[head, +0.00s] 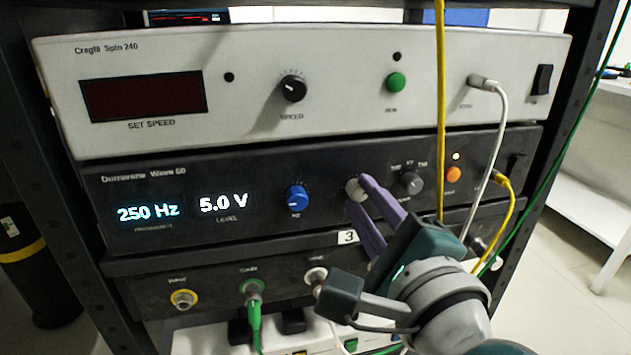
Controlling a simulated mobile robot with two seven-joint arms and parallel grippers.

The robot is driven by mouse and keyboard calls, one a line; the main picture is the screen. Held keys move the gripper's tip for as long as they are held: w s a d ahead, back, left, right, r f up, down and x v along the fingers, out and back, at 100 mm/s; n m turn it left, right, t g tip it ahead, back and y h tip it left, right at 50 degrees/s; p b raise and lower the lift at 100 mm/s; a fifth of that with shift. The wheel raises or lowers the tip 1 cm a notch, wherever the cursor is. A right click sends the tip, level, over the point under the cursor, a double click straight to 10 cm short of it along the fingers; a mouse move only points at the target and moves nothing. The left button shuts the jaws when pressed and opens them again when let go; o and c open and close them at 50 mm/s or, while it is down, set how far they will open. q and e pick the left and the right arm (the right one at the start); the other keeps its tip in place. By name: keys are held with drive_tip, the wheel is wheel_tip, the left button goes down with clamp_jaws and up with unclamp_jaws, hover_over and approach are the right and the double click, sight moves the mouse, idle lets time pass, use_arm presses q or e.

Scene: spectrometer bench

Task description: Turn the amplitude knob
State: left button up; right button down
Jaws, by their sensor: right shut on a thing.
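The dark Wave 60 unit (270,229) sits in the middle of the rack in the head view. Its displays read 250 Hz and 5.0 V, the latter over the word LEVEL. A pale grey knob (353,186) is on its panel, between a blue knob (297,198) and a dark selector knob (411,183). My right gripper (354,194) has its purple fingers shut on the pale knob, reaching from the lower right. The fingers hide part of the knob and any label under it. My left gripper is not in view.
Above is the white Spin 240 unit (240,110). An orange button (453,174) is right of the selector. A yellow cable (440,90) hangs in front of the panels, and a white cable (499,130) curves down. A lower panel has several sockets, one with a green plug (252,290).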

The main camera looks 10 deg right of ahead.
idle(0.3)
drive_tip(key=c, duration=0.7)
unclamp_jaws()
drive_tip(key=shift+s, duration=0.1)
drive_tip(key=s, duration=0.9)
drive_tip(key=shift+s+d, duration=0.15)
drive_tip(key=shift+s, duration=0.25)
drive_tip(key=shift+r, duration=0.1)
